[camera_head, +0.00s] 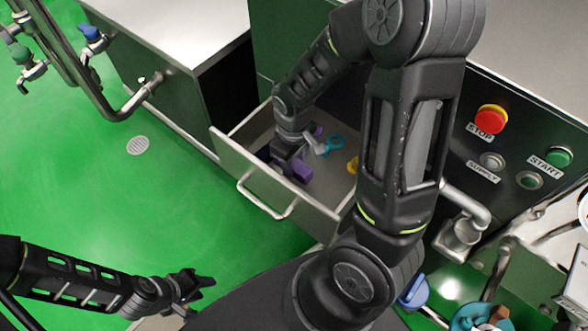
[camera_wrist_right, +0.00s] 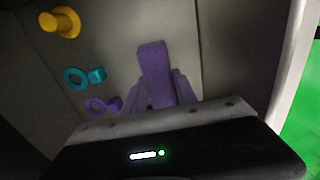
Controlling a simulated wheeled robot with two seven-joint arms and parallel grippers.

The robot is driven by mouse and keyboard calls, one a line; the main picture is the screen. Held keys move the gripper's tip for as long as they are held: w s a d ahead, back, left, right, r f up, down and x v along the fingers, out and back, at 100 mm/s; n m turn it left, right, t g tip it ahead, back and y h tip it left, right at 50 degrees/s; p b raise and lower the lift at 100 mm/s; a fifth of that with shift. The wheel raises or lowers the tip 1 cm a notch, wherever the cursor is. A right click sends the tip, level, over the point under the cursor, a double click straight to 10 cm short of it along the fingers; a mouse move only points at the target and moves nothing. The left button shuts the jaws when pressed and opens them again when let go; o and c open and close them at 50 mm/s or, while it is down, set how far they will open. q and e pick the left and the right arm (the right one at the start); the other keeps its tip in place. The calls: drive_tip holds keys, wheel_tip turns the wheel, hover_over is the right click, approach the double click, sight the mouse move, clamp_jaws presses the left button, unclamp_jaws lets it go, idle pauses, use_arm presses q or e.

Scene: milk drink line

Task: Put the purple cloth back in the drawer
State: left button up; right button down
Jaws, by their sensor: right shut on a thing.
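The purple cloth (camera_wrist_right: 153,75) is held between the fingers of my right gripper (camera_wrist_right: 163,95) in the right wrist view. In the head view, the gripper is inside the open drawer (camera_head: 228,151), and the cloth (camera_head: 301,171) shows beside its fingers. I cannot tell whether the cloth touches the drawer floor. The drawer is pulled out from the cabinet and has a bar handle (camera_head: 266,205) on its front. My left gripper (camera_head: 206,281) is low at the left of the head view, over the floor and away from the drawer. Its finger gap is unclear.
In the drawer lie a yellow part (camera_wrist_right: 63,22), a teal ring-shaped part (camera_wrist_right: 76,77) and a purple ring-shaped part (camera_wrist_right: 97,105). A red STOP button (camera_head: 491,118) and a green START button (camera_head: 558,157) sit on the panel at right. Pipes with valves (camera_head: 91,32) stand at upper left.

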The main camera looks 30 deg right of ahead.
sight(294, 170)
drive_tip(key=shift+f+b, duration=0.3)
drive_tip(key=shift+f, duration=1.55)
drive_tip(key=shift+f, duration=0.15)
drive_tip(key=c, duration=1)
unclamp_jaws()
drive_tip(key=shift+r, duration=0.45)
wheel_tip(294, 170, up, 11)
drive_tip(key=shift+r+p, duration=0.2)
drive_tip(key=shift+p, duration=0.9)
